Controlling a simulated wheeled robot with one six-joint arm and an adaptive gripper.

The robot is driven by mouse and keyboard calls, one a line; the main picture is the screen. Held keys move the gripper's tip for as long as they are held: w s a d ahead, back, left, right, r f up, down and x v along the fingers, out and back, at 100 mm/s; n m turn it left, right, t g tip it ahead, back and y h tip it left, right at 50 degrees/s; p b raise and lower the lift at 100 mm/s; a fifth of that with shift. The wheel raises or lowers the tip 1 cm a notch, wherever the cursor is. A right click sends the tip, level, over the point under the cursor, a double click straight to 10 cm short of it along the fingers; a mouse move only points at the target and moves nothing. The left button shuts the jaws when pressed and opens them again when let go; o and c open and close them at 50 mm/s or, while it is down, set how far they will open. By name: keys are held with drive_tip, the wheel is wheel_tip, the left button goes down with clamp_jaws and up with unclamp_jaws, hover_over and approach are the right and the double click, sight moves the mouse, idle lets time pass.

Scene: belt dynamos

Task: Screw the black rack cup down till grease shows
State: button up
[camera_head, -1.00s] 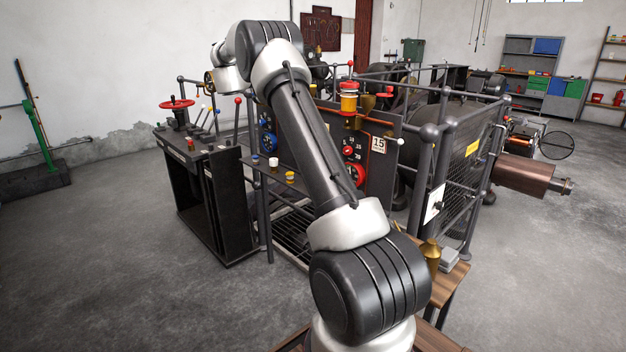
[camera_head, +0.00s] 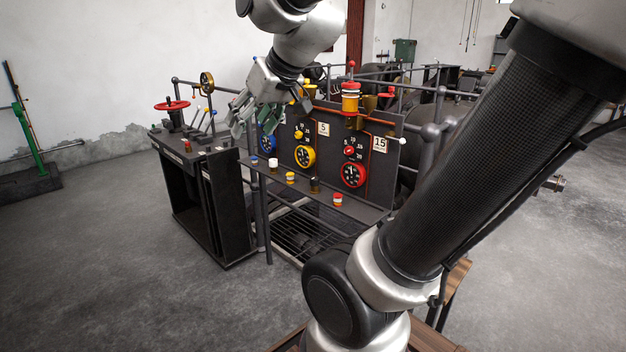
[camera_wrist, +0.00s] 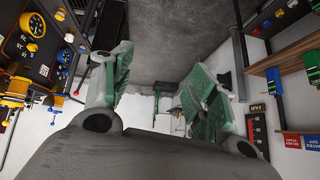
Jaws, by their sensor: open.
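The black cup (camera_head: 314,185) stands on the narrow shelf of the dial panel, between a yellow-topped cup (camera_head: 290,178) and a red-topped cup (camera_head: 337,200). I see no grease on it at this size. My gripper (camera_head: 243,118) has green-padded fingers and is above and left of the black cup in the head view, in front of the panel's left end. In the wrist view my gripper (camera_wrist: 160,80) is open with nothing between the fingers. I cannot pick out the black cup for certain there.
White (camera_head: 273,163) and blue-topped (camera_head: 254,160) cups stand farther left on the shelf (camera_head: 268,181). Dials, including a red one (camera_head: 353,175), sit behind. A black lever bench (camera_head: 205,175) with a red handwheel (camera_head: 171,105) stands left. Larger cups (camera_head: 350,97) top the panel.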

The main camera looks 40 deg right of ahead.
drive_tip(key=s+d+f+g+h, duration=0.1)
drive_tip(key=s+f+g, duration=0.1)
drive_tip(key=s+f, duration=0.35)
drive_tip(key=s+d+f+g, duration=0.1)
drive_tip(key=s+f, duration=0.1)
drive_tip(key=s, duration=0.6)
drive_tip(key=w+d+f+m+t+h, duration=0.15)
drive_tip(key=w+d, duration=0.25)
drive_tip(key=w, duration=0.5)
drive_tip(key=w+d+f+m+t, duration=0.1)
drive_tip(key=w+d+f, duration=0.1)
drive_tip(key=w+d, duration=0.5)
drive_tip(key=w+d+f+m+t+h, duration=0.1)
drive_tip(key=w+d+f, duration=0.1)
drive_tip(key=w, duration=1)
drive_tip(key=m+t+h, duration=0.3)
drive_tip(key=m+h, duration=0.1)
drive_tip(key=h, duration=0.2)
approach(315, 178)
drive_tip(key=w+d, duration=0.1)
drive_tip(key=w, duration=0.1)
drive_tip(key=shift+w+d+f+n, duration=0.3)
drive_tip(key=shift+d+f, duration=0.1)
drive_tip(key=shift+f, duration=0.1)
drive_tip(key=shift+g, duration=0.25)
drive_tip(key=x, duration=0.7)
drive_tip(key=shift+w, duration=0.15)
drive_tip(key=shift+c, duration=0.3)
